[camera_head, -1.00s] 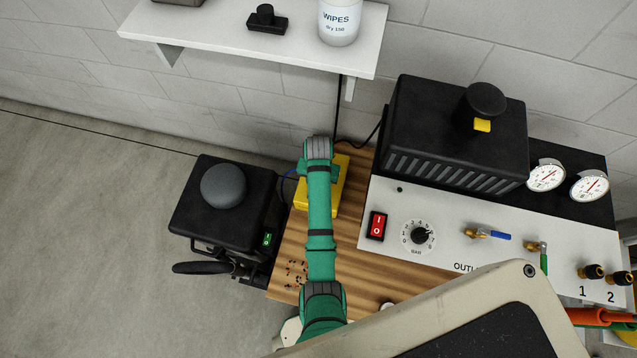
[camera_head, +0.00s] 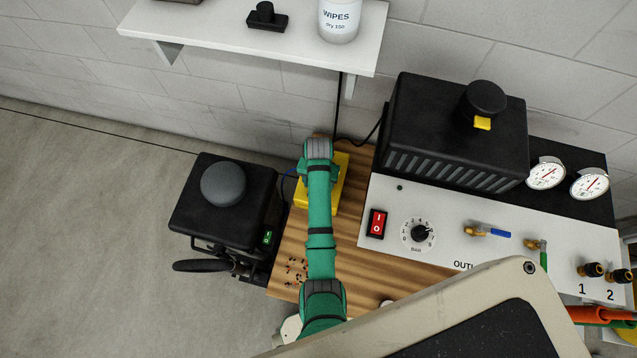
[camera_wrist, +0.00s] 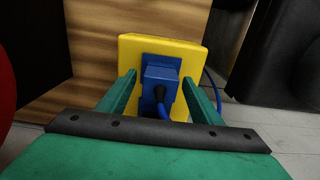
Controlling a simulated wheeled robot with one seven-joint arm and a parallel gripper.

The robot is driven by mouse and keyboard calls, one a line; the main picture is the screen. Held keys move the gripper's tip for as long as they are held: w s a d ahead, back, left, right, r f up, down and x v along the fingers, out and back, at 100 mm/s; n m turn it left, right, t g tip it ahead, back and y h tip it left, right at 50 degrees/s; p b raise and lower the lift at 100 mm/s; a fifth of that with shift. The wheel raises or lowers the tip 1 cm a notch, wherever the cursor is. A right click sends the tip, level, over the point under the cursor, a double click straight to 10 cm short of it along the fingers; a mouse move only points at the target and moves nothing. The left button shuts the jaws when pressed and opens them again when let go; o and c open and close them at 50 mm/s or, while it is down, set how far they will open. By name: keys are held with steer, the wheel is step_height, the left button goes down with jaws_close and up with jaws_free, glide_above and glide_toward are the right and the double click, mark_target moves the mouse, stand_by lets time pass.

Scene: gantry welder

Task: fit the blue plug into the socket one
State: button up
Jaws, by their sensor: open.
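The blue plug (camera_wrist: 160,88) sits against a blue square on the yellow box (camera_wrist: 130,45) in the wrist view, and its blue cable runs off below and to the right. My gripper (camera_wrist: 160,88) is open, with one green finger on each side of the plug and a visible gap to it on both sides. In the head view the yellow box (camera_head: 341,189) stands on the wooden bench, and my green arm covers the plug. On the panel at the right, two dark fittings over brass are labelled 1 (camera_head: 591,270) and 2 (camera_head: 620,278); I cannot tell whether 1 is socket one.
A black machine (camera_head: 222,207) stands left of the bench. The white control panel (camera_head: 461,235) with a black vented unit (camera_head: 447,130) is close on the right. A wall shelf (camera_head: 230,38) hangs behind. Small scattered bits (camera_head: 294,270) lie on the bench's left edge.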

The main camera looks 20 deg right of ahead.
step_height(320, 180, up, 11)
steer(key=shift+f, duration=0.1)
stand_by(0.5)
steer(key=s+a+f+n+t+h, duration=0.1)
steer(key=s+a+f+n+t, duration=0.1)
steer(key=s+a+f+t, duration=0.3)
steer(key=s+a+f+n+t, duration=0.1)
steer(key=s+a+t, duration=0.15)
steer(key=s, duration=0.55)
steer(key=s+a+r+n+t, duration=0.1)
steer(key=s+a+r+t, duration=0.1)
steer(key=s+r, duration=0.3)
steer(key=s+a+r+n+t, duration=0.1)
steer(key=s+r, duration=0.4)
steer(key=r, duration=0.6)
steer(key=s+a+r+n+t+y, duration=0.1)
steer(key=s+a+r+t, duration=0.3)
steer(key=r, duration=0.4)
steer(key=shift+s+r+n+t, duration=0.4)
steer(key=shift+s+t, duration=0.05)
steer(key=shift+s, duration=0.05)
steer(key=shift+w+a, duration=0.1)
